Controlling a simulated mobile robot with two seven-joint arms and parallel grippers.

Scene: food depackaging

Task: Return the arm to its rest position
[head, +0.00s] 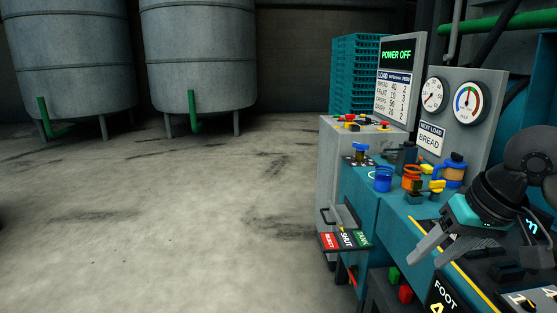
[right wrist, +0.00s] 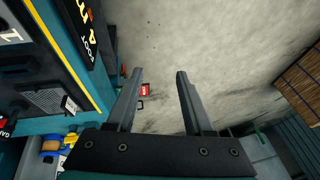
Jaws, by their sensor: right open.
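My right gripper (head: 428,250) is at the right of the head view, above the front edge of the teal machine (head: 353,190). Its two grey fingers point down and to the left. In the right wrist view the right gripper (right wrist: 157,75) is open, with bare floor and nothing held between its fingers. My left gripper does not show in either view.
The machine carries a POWER OFF screen (head: 396,55), two gauges (head: 468,103), a blue cup-like part (head: 383,179), and a lever with REJECT, SHUT and PARK labels (head: 345,239). Teal crates (head: 355,75) and tanks (head: 200,60) stand behind. The floor (head: 170,220) at left is clear.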

